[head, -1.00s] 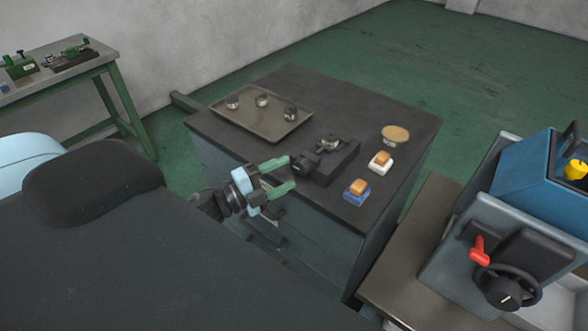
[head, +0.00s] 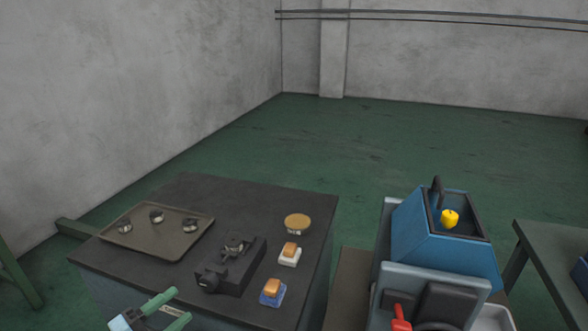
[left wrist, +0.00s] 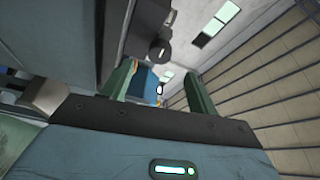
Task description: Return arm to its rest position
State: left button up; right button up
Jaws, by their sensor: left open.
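My left gripper (head: 168,310) shows at the bottom left of the head view, its two green fingers apart and nothing between them. It is in front of the dark cabinet (head: 180,200), near its front edge and below the black vise-like fixture (head: 232,264). In the left wrist view the green fingers (left wrist: 160,90) are spread, with a blue shape seen beyond the gap. The rest of my left arm is cut off by the head view's lower edge. My right gripper is in neither view.
On the cabinet are a tray (head: 152,242) with three small metal parts, a round tan-topped item (head: 297,222), and orange-topped blocks on white (head: 289,256) and blue (head: 272,293) bases. A blue machine (head: 440,240) stands right. Green floor (head: 400,140) behind is clear.

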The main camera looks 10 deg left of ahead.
pick_arm(q)
jog(key=s+d+f+n+g+y, duration=0.3)
jog(key=s+d+f+n, duration=0.4)
jog(key=f, duration=0.5)
jog(key=s+d+f+n+g+y, duration=0.3)
jog(key=s+d+f+n+g, duration=0.2)
jog(key=s+f+n, duration=0.6)
jog(key=s+d+f, duration=0.1)
jog(key=s+d, duration=0.1)
jog(key=s, duration=0.1)
jog(key=shift+n, duration=0.4)
